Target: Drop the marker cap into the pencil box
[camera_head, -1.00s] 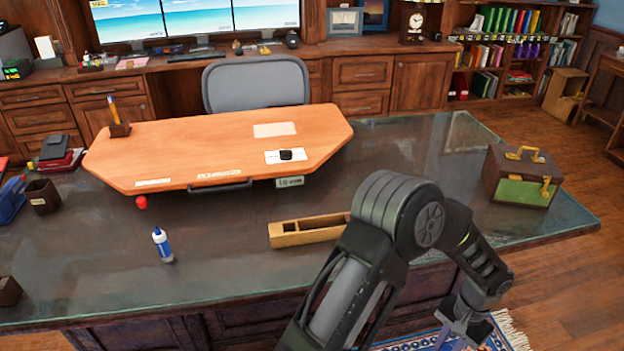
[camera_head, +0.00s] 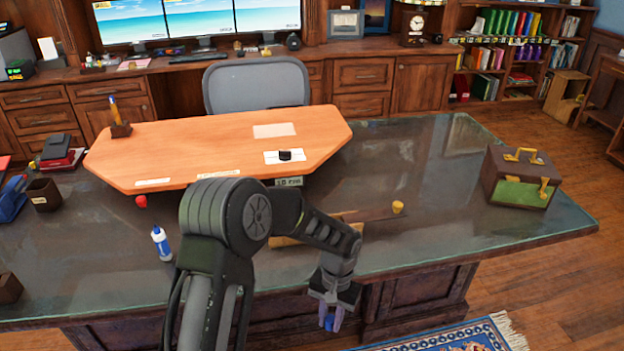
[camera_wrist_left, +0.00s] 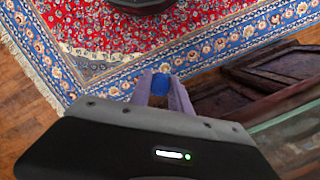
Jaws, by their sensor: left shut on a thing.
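My left gripper (camera_head: 332,316) hangs in front of the desk's near edge, below the desktop, fingers down. It is shut on a small blue marker cap (camera_head: 329,323). The cap also shows between the fingertips in the left wrist view (camera_wrist_left: 160,84). The pencil box (camera_head: 284,241), a long light-wood box, lies on the desk behind my left forearm, which hides most of it. A thin brown strip (camera_head: 372,214) with a yellow knob (camera_head: 398,207) extends to its right; whether they are joined is hidden. My right gripper is out of view.
An orange board (camera_head: 215,150) covers the desk's far middle. A brown case (camera_head: 520,178) sits at the right end. The glass desktop (camera_head: 440,235) between is clear. A patterned rug (camera_wrist_left: 200,30) lies below.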

